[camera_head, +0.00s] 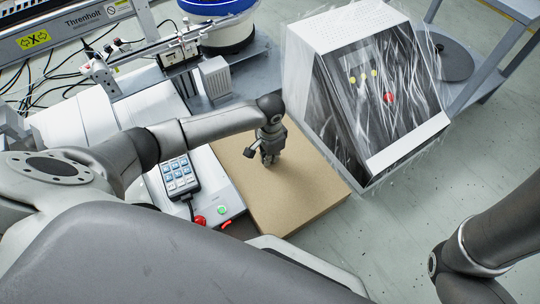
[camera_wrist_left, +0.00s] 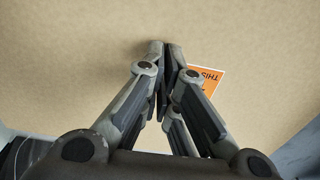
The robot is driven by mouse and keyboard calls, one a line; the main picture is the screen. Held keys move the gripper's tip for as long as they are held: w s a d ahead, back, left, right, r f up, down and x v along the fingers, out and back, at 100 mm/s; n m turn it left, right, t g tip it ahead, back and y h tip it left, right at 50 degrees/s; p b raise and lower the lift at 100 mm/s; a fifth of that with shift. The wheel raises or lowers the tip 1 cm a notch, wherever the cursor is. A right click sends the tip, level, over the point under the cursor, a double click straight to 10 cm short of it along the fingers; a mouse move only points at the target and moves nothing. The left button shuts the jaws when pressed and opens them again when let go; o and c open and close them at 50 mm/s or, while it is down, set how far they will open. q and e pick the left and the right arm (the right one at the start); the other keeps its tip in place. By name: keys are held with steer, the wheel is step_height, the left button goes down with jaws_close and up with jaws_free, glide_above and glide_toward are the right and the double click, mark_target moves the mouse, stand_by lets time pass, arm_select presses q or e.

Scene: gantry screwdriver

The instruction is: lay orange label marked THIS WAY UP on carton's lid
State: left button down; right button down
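The carton (camera_head: 312,190) shows as a flat brown lid in the middle of the head view. The lid (camera_wrist_left: 75,60) fills most of the left wrist view. My left gripper (camera_head: 268,160) points down at the lid. In the left wrist view its fingertips (camera_wrist_left: 163,48) are together, at or just above the lid. The orange label (camera_wrist_left: 208,76) with a pale edge and upside-down dark lettering shows just right of the fingers, partly hidden behind them. It looks flat against the lid, apart from the fingertips. I cannot make the label out in the head view. My right gripper is out of view.
A plastic-wrapped machine (camera_head: 365,85) stands right behind the carton. A keypad (camera_head: 180,176) and a red button (camera_head: 199,221) sit left of the carton. A blue-rimmed bowl (camera_head: 215,20) and a rail mechanism are at the back left. Open floor (camera_head: 380,240) lies to the right.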

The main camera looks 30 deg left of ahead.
arm_select(q)
steer(key=c, duration=1.6)
jaws_free()
steer(key=shift+o, duration=0.2)
steer(key=shift+r, duration=0.15)
